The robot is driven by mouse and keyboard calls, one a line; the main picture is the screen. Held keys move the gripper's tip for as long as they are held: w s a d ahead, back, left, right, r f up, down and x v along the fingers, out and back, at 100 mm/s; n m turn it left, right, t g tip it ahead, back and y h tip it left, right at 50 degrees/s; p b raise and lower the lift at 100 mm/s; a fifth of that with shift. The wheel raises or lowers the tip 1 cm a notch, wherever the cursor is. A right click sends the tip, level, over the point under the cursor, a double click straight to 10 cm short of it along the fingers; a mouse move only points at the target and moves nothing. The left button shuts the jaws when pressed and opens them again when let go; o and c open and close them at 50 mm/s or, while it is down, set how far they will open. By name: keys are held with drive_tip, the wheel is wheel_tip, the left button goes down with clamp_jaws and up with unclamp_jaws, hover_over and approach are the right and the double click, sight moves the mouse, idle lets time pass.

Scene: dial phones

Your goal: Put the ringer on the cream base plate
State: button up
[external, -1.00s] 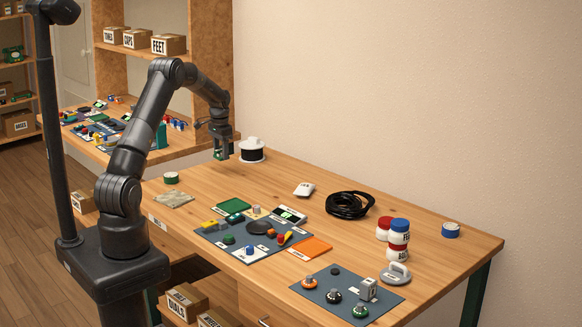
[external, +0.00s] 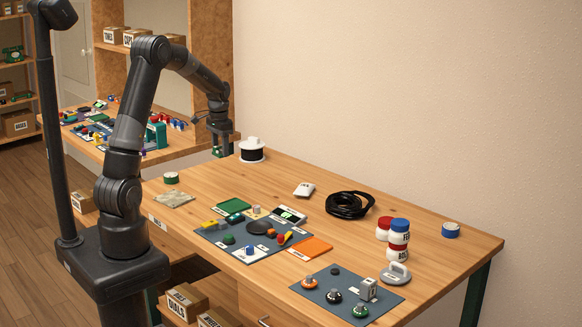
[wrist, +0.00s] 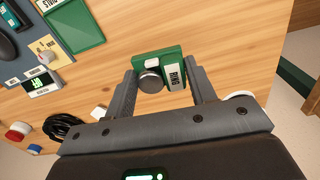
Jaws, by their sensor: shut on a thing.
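My gripper (external: 221,152) is shut on the ringer and holds it in the air near the far left edge of the table. In the wrist view the ringer (wrist: 176,78) is a green block with a white RING label and a dark round knob-like part, between the two fingers (wrist: 160,76). In the external view the ringer is small and mostly hidden by the fingers. A pale mottled cream plate (external: 174,199) lies flat at the table's left side, nearer the camera than my gripper and apart from it. It does not show in the wrist view.
A black-and-white spool (external: 252,152) stands just right of my gripper. A round green-and-white tin (external: 171,178) is behind the cream plate. A green plate (external: 234,206), a grey mat (external: 212,236) with parts and an orange plate (external: 308,249) lie to the right. Black cable (external: 349,205) is coiled farther right.

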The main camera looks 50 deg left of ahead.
drive_tip(key=s+d, duration=0.4)
drive_tip(key=s, duration=0.5)
drive_tip(key=s+d, duration=0.4)
drive_tip(key=s, duration=0.5)
hover_over(174, 198)
drive_tip(key=shift+n, duration=0.4)
wheel_tip(174, 198, down, 8)
drive_tip(key=shift+a+r, duration=0.1)
drive_tip(key=shift+r, duration=0.05)
drive_tip(key=shift+a, duration=0.15)
drive_tip(key=shift+f, duration=2.05)
drive_tip(key=o, duration=1.1)
drive_tip(key=shift+f, duration=0.15)
